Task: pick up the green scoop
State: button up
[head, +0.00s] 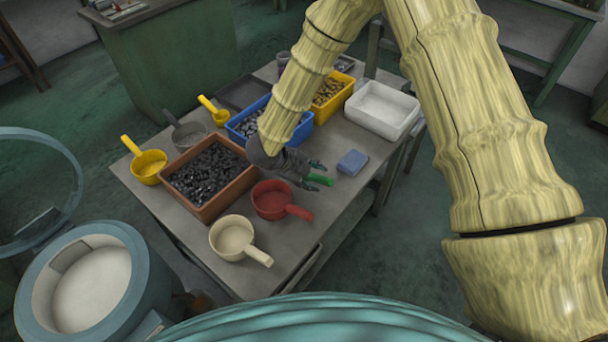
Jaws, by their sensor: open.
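The green scoop (320,180) lies on the grey table, right of the middle. Only its green handle clearly shows; the rest is hidden behind my gripper. My gripper (317,174) is open, with its dark fingers on either side of the green handle in this view. I cannot tell whether the fingers touch it.
A red scoop (271,199) and a cream scoop (232,237) stand near the table's front edge. A brown bin of dark pieces (248,180) is to the left. A blue-grey block (352,162) and a white bin (382,108) are to the right. Bare table (335,205) lies in front.

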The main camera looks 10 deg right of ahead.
aim_at(319, 178)
jog(key=shift+s+d+f+p, duration=0.1)
jog(key=shift+d+f+p, duration=0.05)
jog(key=shift+d+p, duration=0.2)
jog(key=shift+p+x, duration=0.6)
jog(key=shift+x, duration=1.3)
jog(key=shift+a, duration=0.1)
grip_shut()
